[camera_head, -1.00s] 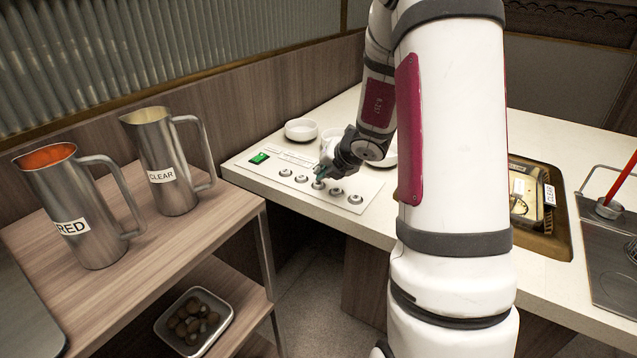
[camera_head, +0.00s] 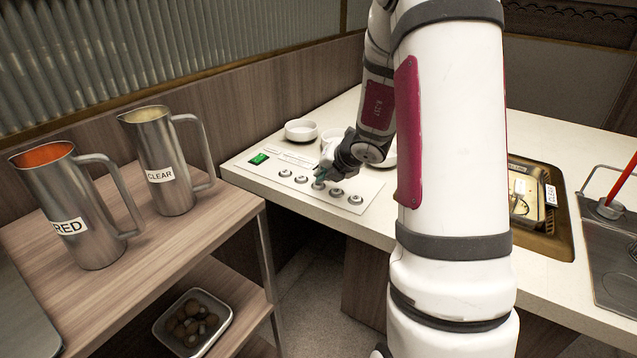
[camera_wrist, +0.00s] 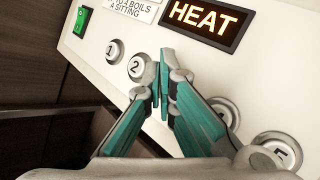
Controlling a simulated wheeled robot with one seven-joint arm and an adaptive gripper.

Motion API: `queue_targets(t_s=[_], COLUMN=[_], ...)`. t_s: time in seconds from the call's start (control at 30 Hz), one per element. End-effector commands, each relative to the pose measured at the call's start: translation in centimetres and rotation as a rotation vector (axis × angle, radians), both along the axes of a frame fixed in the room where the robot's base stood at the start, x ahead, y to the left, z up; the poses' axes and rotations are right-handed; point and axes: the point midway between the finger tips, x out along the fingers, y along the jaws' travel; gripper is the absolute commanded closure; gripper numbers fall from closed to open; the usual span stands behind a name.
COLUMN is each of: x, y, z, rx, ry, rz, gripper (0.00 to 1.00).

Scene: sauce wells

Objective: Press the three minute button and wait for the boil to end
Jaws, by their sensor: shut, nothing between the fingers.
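The white control panel (camera_head: 262,172) on the counter has a row of round metal buttons. A HEAT sign (camera_wrist: 205,22) with lit letters is beyond the buttons.
A green switch (camera_head: 258,158) is at the panel's left end. White bowls (camera_head: 301,130) stand behind the panel. Metal pitchers marked RED (camera_head: 95,225) and CLEAR (camera_head: 165,185) stand on the wooden shelf at left. A brass-coloured basin (camera_head: 558,243) is at right.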

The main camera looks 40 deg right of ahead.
Motion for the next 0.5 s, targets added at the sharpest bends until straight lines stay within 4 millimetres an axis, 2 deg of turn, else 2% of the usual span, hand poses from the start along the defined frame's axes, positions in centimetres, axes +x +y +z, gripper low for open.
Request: queue_targets(t_s=[0.5], x=[-0.02], y=[-0.01], z=[1.0], rx=[-0.001], ry=[0.0], rz=[0.001], gripper=[1.0])
